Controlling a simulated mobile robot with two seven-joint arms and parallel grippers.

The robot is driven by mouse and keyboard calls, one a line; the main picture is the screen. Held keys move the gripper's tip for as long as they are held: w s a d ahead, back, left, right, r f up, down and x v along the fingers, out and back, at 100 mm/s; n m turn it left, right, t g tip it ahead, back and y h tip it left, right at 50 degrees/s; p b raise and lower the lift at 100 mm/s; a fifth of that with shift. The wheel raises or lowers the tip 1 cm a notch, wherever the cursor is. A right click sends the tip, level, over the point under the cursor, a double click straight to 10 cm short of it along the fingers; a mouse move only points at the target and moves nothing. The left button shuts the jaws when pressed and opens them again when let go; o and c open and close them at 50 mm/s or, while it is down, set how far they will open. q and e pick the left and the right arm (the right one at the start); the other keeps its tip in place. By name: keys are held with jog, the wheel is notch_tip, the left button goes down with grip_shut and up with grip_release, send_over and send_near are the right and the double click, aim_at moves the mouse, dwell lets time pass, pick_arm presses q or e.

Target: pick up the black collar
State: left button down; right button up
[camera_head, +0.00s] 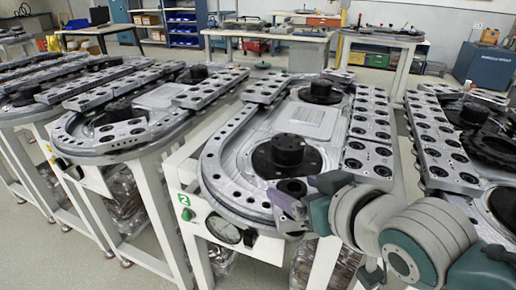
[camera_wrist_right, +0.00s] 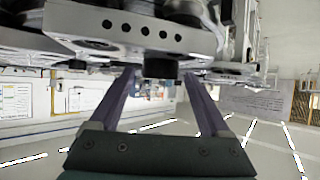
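A small black collar (camera_head: 292,187) sits near the front curved end of the ring track in the head view, just in front of the large black hub (camera_head: 288,150). My right gripper (camera_head: 290,205) reaches in from the right beside it, its purple fingers partly hidden by my wrist. In the right wrist view a short black cylinder, seemingly the collar (camera_wrist_right: 160,68), shows between the tips of my open right gripper (camera_wrist_right: 160,78). The fingers stand apart with gaps on both sides. I cannot tell whether either touches it. My left gripper is not in view.
The metal ring track (camera_head: 222,165) lies on a white frame (camera_head: 180,170) with a gauge (camera_head: 222,229) at its front. Rows of drilled metal blocks (camera_head: 367,150) flank the hub. Similar tracks stand left and right. Open floor (camera_head: 60,250) shows at front left.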

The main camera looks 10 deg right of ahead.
grip_shut()
dwell(0.4)
jog(key=shift+r, duration=0.15)
